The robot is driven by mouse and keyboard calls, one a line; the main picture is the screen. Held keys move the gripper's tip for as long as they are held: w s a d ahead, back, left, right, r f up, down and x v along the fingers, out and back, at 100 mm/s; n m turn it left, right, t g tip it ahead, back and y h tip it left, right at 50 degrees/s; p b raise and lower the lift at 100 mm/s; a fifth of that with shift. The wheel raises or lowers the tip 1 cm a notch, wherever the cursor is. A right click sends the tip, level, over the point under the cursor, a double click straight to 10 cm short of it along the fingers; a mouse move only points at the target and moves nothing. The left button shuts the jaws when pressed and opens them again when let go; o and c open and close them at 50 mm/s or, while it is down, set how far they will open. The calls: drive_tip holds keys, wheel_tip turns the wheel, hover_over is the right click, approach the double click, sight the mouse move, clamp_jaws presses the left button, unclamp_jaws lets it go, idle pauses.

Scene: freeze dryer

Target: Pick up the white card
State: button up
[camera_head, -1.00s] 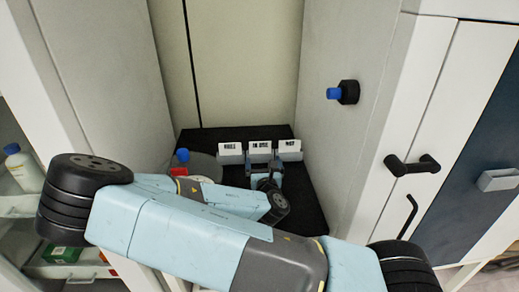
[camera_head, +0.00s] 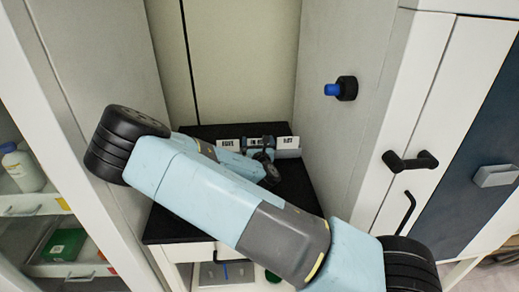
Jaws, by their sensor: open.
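Several white cards with dark lettering stand in a row at the back of the black worktop. The left card (camera_head: 228,145), the middle card (camera_head: 256,141) and the right card (camera_head: 288,142) show above my arm. My gripper (camera_head: 257,145) is open at the middle of the row, its dark fingers at either side of the middle card. I cannot tell whether they touch it. The lower parts of the cards are largely hidden by my gripper and arm.
The black worktop (camera_head: 165,227) sits in a narrow bay between pale side walls. A black knob with a blue cap (camera_head: 333,90) sticks out of the right wall. Black door handles (camera_head: 410,161) project further right. A bottle (camera_head: 22,168) stands on the left shelf.

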drive_tip(key=shift+w, duration=0.35)
drive_tip(key=c, duration=0.6)
drive_tip(key=shift+c, duration=0.2)
